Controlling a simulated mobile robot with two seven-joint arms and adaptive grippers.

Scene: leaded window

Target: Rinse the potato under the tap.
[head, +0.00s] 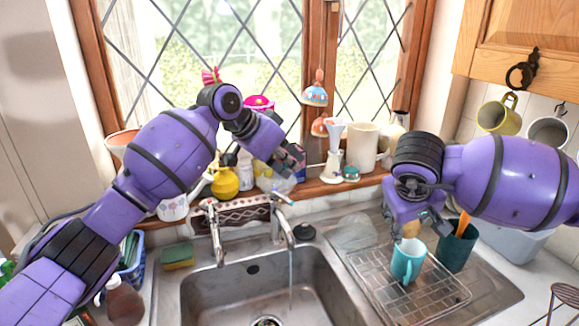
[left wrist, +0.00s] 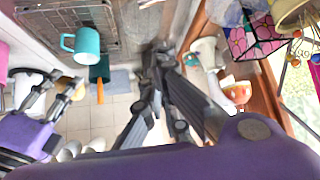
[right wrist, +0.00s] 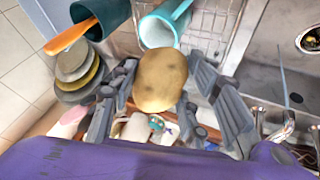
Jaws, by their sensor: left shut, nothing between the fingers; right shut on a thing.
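The brown potato (right wrist: 160,82) is between the fingers of my right gripper (right wrist: 165,88), which is shut on it. In the head view the potato (head: 411,229) is partly hidden, above or behind the turquoise mug on the drying rack. The tap (head: 287,229) stands behind the sink (head: 232,290), and a thin stream of water runs from it into the basin. The potato is to the right of the stream, apart from it. My left gripper (head: 296,160) is shut and empty, up by the windowsill; its closed fingers also show in the left wrist view (left wrist: 160,58).
The turquoise mug (head: 408,262) stands on the wire rack (head: 440,292) right of the sink. Jugs and ornaments crowd the windowsill (head: 335,188). A sponge (head: 179,256) lies left of the sink.

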